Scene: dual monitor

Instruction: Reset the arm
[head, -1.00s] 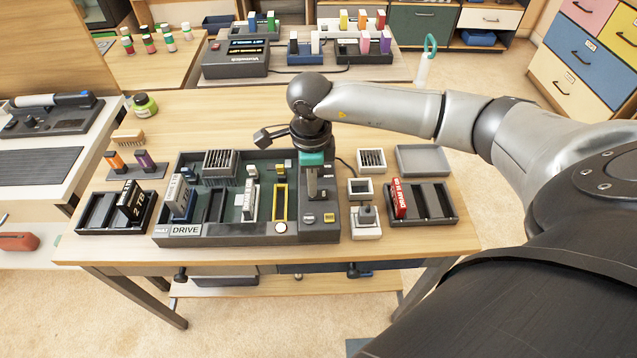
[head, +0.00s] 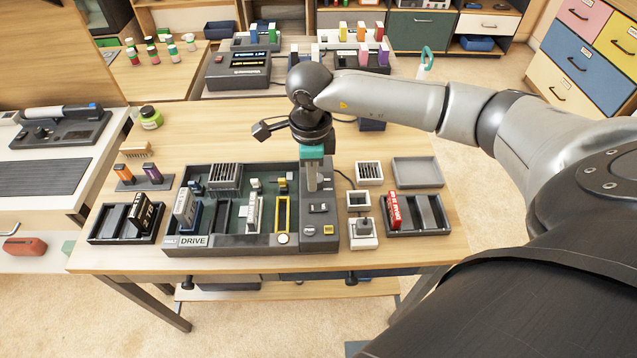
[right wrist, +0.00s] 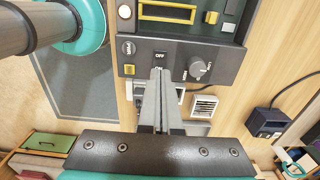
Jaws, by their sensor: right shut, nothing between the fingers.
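My right gripper (head: 312,187) is shut and empty, pointing down over the right-hand control strip (head: 320,244) of the dark DRIVE console (head: 232,243). In the right wrist view its two grey fingers (right wrist: 159,72) lie together, with their tips overlapping the view of the ON/OFF switch (right wrist: 160,58). I cannot tell there whether they touch it. In the head view a dark switch (head: 318,208) shows just below the fingertips, with a visible gap. A knob (right wrist: 199,68) and a yellow button (right wrist: 129,70) flank the switch. My left gripper is not in view.
Left of the console stand a slotted tray with a 2 TB block (head: 146,214) and two coloured sticks. On the right are a joystick box (head: 362,236), an empty grey tray (head: 417,171) and a rack with a red block (head: 393,208). The table's front strip is clear.

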